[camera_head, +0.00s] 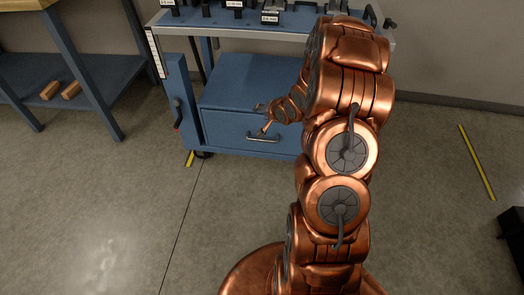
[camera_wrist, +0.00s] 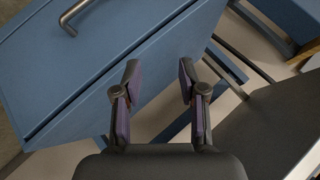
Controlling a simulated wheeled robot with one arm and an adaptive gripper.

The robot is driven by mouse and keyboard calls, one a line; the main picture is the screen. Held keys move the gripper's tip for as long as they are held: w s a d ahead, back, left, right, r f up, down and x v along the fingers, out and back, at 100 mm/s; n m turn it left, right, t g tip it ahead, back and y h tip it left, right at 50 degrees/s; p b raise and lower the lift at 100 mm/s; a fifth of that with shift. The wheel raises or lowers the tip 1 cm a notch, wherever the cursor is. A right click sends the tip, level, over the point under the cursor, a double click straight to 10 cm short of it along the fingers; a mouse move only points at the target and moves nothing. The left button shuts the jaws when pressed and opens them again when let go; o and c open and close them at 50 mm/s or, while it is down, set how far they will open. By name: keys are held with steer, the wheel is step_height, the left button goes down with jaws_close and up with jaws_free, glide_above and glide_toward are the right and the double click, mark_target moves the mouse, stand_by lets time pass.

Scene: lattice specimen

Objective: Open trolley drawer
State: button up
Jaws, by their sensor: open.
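The blue trolley (camera_head: 250,97) stands beyond my arm, with a drawer front (camera_head: 222,137) low on its blue cabinet. The drawer looks flush with the cabinet. Its grey bar handle (camera_head: 263,139) shows just below my gripper (camera_head: 264,117) in the head view. In the wrist view the handle (camera_wrist: 72,20) is at the upper left, apart from the fingers. My gripper (camera_wrist: 157,75) is open there, with nothing between its purple-padded fingers. A dark seam runs diagonally across the blue panels (camera_wrist: 105,70). My arm hides the right part of the cabinet.
The trolley's upper shelf (camera_head: 215,20) holds several small dark items. A blue upright panel (camera_head: 184,110) stands at the trolley's left side. A blue workbench (camera_head: 95,75) with wooden blocks (camera_head: 70,90) is at the left. The floor in front is clear.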

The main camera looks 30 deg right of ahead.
step_height(320, 180, down, 12)
steer(key=d+m+t+b, duration=0.2)
steer(key=m+t+b, duration=0.1)
steer(key=b, duration=0.3)
steer(key=m+t+y+b, duration=0.2)
steer(key=m+t+b, duration=0.2)
steer(key=b, duration=0.5)
glide_toward(262, 140)
steer(key=w, duration=0.3)
steer(key=shift+w+a+f+b, duration=0.1)
steer(key=shift+w+f+b, duration=0.25)
steer(key=shift+w, duration=0.9)
steer(key=shift+w+a+f+b, duration=0.15)
steer(key=shift+w+b, duration=0.4)
steer(key=shift+w, duration=0.75)
steer(key=shift+w+a+f+b, duration=0.1)
steer(key=shift+w+f+b, duration=0.3)
steer(key=shift+w, duration=0.85)
steer(key=shift+r, duration=0.1)
steer(key=shift+c, duration=0.3)
jaws_close()
